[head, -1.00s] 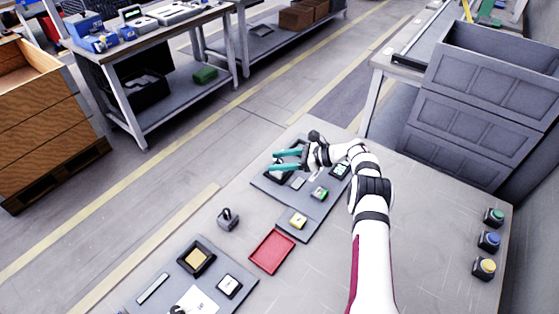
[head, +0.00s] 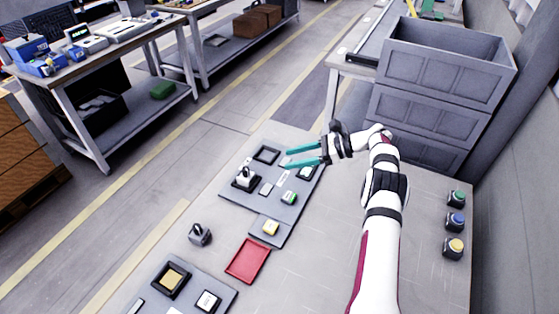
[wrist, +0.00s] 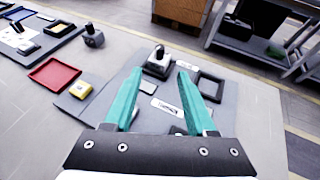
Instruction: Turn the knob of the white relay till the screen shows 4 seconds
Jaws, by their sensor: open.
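A pale block with a dark upright knob, which appears to be the white relay (head: 245,180), sits in a dark base on the grey board (head: 230,199). It also shows in the wrist view (wrist: 158,66), just beyond my fingertips. Any screen on it is too small to read. My gripper (head: 285,159) is open and empty above the far right part of the board. Its two teal fingers are spread apart and point left in the head view. In the wrist view my gripper (wrist: 160,74) has nothing between its fingers, and the relay stands apart from them.
On the board are an empty black frame (head: 267,155), a green-and-white block (head: 289,198), a dark-framed device (head: 309,173) and a yellow block (head: 271,228). A red tray (head: 248,261) and a small dark knobbed object (head: 200,235) lie nearer. Three coloured buttons (head: 456,221) stand right.

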